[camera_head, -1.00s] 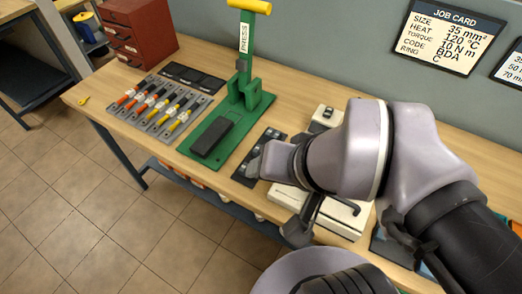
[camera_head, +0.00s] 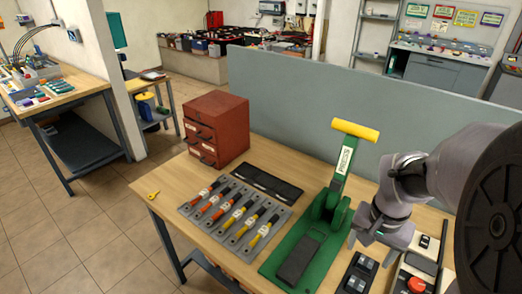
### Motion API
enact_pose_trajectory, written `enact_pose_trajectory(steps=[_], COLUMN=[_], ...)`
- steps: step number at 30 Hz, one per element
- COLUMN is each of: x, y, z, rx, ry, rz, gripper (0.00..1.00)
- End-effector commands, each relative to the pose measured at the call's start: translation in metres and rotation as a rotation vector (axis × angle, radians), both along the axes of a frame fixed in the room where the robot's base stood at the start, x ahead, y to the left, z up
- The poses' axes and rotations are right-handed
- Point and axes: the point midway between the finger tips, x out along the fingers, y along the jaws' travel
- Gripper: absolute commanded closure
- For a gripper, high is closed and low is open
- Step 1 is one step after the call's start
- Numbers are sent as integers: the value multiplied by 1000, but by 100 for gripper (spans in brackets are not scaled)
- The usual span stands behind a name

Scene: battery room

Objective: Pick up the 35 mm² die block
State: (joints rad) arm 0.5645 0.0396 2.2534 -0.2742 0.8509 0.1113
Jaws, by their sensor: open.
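A dark die rack (camera_head: 352,284) lies on the bench to the right of the green press, cut off by the bottom edge of the view. It holds small grey die blocks (camera_head: 361,262); their size marks are too small to read, so I cannot tell which is the 35 mm² one. My gripper (camera_head: 369,246) points downward beside the press, near the far end of the rack in the picture. Its fingers are apart, with nothing seen between them. How high it is above the bench I cannot tell.
The green press (camera_head: 308,240) with its yellow handle stands left of my gripper. A grey tray of cable tools (camera_head: 230,225), a dark strip tray (camera_head: 259,183) and a red drawer cabinet (camera_head: 216,128) are farther left. A pale unit with a red button (camera_head: 416,285) is at the right.

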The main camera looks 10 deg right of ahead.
Motion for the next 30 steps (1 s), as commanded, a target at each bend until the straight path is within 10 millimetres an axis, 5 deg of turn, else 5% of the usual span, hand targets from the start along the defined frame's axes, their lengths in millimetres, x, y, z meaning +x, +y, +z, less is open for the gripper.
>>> enact_pose_trajectory(steps=[12,19,25,30], x=[7,10,14,14], y=[-11,-12,-13,-13], z=[-114,-135,-174,-173], rx=[2,0,1,0], ry=[5,4,5,3], rz=[-2,-1,-2,-2], gripper=[34,34,34,34])
